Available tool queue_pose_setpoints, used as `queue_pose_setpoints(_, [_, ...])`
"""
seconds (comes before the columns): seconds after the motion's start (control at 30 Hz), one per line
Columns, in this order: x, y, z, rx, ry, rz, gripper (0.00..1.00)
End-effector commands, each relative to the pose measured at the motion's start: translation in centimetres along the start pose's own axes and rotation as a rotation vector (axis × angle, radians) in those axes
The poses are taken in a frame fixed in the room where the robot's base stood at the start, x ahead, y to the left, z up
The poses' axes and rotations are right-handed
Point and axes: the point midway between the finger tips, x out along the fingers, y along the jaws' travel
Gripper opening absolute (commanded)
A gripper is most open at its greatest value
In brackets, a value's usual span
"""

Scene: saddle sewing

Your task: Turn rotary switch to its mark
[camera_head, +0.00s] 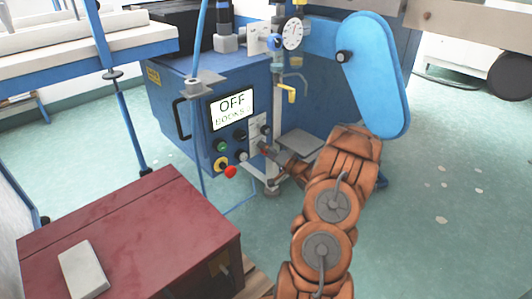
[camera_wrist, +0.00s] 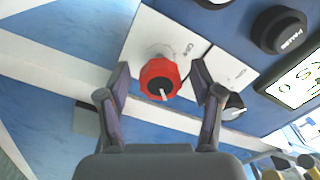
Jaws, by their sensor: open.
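A red rotary switch (camera_wrist: 160,78) with a dark centre and a white pointer line sits on a white label plate (camera_wrist: 150,35) in the wrist view. The pointer slants toward the lower right. Dark lettering on the plate is hard to read. My gripper (camera_wrist: 160,70) is open, with one finger on each side of the red switch and gaps between them and it. In the head view my gripper (camera_head: 275,154) is small beside the white plate (camera_head: 256,128) on the blue machine's front, and its fingers partly hide the red switch there.
The blue machine (camera_head: 170,110) has a display (camera_head: 231,107) reading OFF. A black knob (camera_wrist: 232,107) is close to my right finger in the wrist view; a black button (camera_wrist: 279,30) is further off. A red stop button (camera_head: 230,171) sits lower left. A maroon box (camera_head: 130,230) stands in front.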

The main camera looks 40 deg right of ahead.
Motion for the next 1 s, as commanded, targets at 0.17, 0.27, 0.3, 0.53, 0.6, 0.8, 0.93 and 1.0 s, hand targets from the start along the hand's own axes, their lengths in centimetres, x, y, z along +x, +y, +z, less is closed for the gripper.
queue_pose_setpoints(0.17, [0.03,-0.02,0.00,0.000,0.000,0.000,0.66])
queue_pose_setpoints(0.27, [0.02,-0.02,-0.01,0.000,0.000,0.000,0.60])
queue_pose_setpoints(0.3, [0.02,-0.02,-0.01,0.000,0.000,0.000,0.56])
queue_pose_setpoints(0.53, [0.00,0.00,0.00,0.000,0.000,0.001,0.32])
queue_pose_setpoints(0.6, [0.00,0.00,0.00,0.000,0.000,0.001,0.25])
queue_pose_setpoints(0.8, [-0.01,0.01,0.00,0.000,0.000,0.001,0.05])
queue_pose_setpoints(0.93, [0.00,-0.07,0.09,-0.003,-0.001,0.001,0.05])
queue_pose_setpoints(1.0, [-0.01,-0.09,0.03,-0.012,-0.001,0.001,0.05])
